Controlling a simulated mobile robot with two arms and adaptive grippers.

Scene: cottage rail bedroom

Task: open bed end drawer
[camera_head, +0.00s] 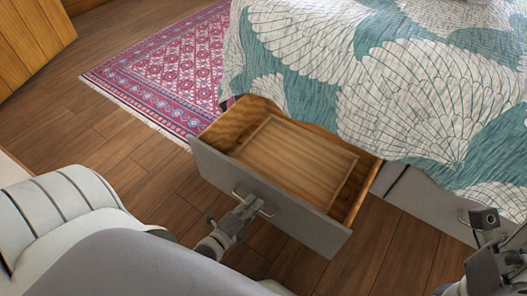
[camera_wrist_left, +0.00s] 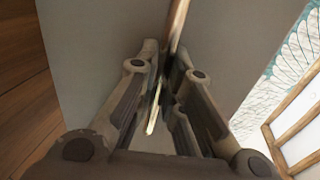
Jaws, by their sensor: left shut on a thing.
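The bed end drawer (camera_head: 295,160) is pulled well out from under the bed in the head view. It has a grey front and a wooden inside that looks empty. My left gripper (camera_head: 247,205) is at the front of the drawer, shut on its metal handle (camera_head: 266,213). In the left wrist view the pale handle (camera_wrist_left: 153,115) lies between the fingers of the left gripper (camera_wrist_left: 162,75), close to the grey drawer front (camera_wrist_left: 88,40). Part of the handle is hidden by the fingers. My right gripper (camera_head: 492,250) is at the right edge of the head view, partly cut off.
The bed (camera_head: 400,80) has a teal and white patterned cover that hangs over its end. A second grey drawer front (camera_head: 430,205) sits to the right, near my right gripper. A red patterned rug (camera_head: 165,72) lies at the left. Wooden floor (camera_head: 150,165) is clear around the open drawer.

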